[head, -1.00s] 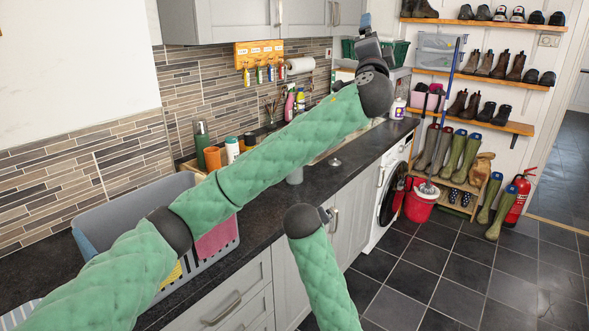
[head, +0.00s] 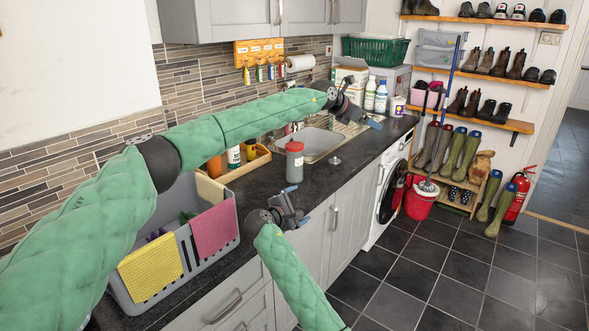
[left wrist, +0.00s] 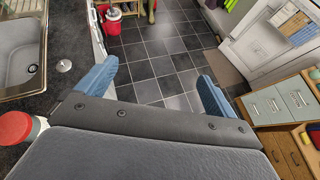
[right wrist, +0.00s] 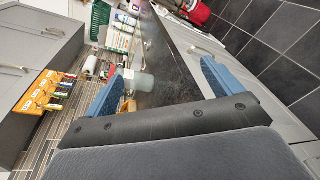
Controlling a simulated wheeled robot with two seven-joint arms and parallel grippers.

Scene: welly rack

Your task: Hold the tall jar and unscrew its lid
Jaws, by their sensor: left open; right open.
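The tall jar (head: 294,163) has a grey body and a red lid (head: 294,146). It stands upright on the dark worktop, in front of the sink. The red lid also shows at the lower left edge of the left wrist view (left wrist: 14,127). My left gripper (head: 367,112) is open and empty, beyond the jar to the right, over the worktop edge. My right gripper (head: 298,206) is open and empty, nearer than the jar and below it in the head view. A grey cylinder (right wrist: 142,85) between the right fingers' directions looks like the jar body, apart from them.
A grey basket (head: 190,250) with yellow and pink cloths stands at the left. A wooden tray (head: 255,163) with bottles is behind the jar. The sink (head: 315,145) lies behind it to the right. Worktop around the jar is mostly clear.

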